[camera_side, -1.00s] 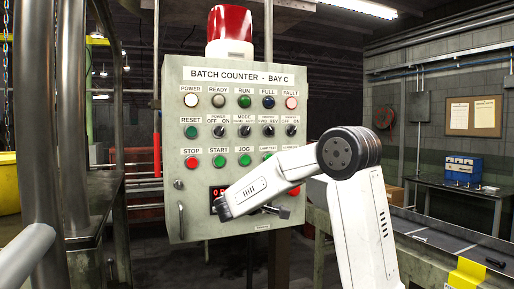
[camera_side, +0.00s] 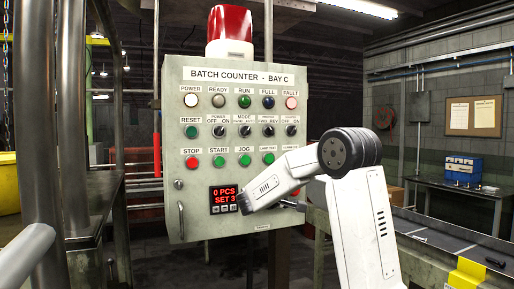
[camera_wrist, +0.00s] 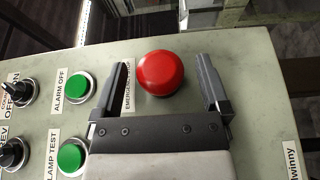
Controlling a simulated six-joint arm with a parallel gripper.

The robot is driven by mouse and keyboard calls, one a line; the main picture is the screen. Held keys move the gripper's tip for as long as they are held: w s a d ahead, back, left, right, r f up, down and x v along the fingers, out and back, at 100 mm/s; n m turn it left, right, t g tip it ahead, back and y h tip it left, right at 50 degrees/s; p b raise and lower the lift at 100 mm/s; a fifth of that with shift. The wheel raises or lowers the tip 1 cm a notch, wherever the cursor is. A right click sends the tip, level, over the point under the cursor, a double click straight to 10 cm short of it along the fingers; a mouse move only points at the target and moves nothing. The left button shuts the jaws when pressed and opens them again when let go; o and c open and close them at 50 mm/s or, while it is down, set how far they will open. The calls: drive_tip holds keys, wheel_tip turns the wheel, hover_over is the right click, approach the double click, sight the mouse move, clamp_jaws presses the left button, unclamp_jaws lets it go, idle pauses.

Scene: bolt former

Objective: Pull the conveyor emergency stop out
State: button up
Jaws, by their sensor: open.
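The emergency stop is a red mushroom button (camera_wrist: 161,72) on the grey-green panel, in the wrist view. A partly covered label beside it starts with "EMERGENCY". My gripper (camera_wrist: 164,76) is open, with one finger on each side of the red button. Gaps show between the fingers and the button, and the wrist view does not make the depth clear. In the side view my arm covers the button, and only a small dark part of my gripper (camera_side: 291,204) shows at the lower right of the panel.
The control panel (camera_side: 174,215) carries several lamps, switches and buttons. The green alarm off button (camera_wrist: 77,88) and lamp test button (camera_wrist: 71,157) sit left of my gripper in the wrist view. A red display (camera_side: 223,196) reads "0 PCS". A conveyor (camera_side: 430,240) runs at right.

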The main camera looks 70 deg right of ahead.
clamp_jaws()
drive_tip(key=shift+s+a, duration=0.35)
unclamp_jaws()
drive_tip(key=shift+w+a, duration=0.1)
drive_tip(key=shift+a, duration=0.05)
drive_tip(key=v, duration=0.7)
drive_tip(key=shift+a, duration=0.25)
drive_tip(key=shift+f, duration=0.1)
idle(0.3)
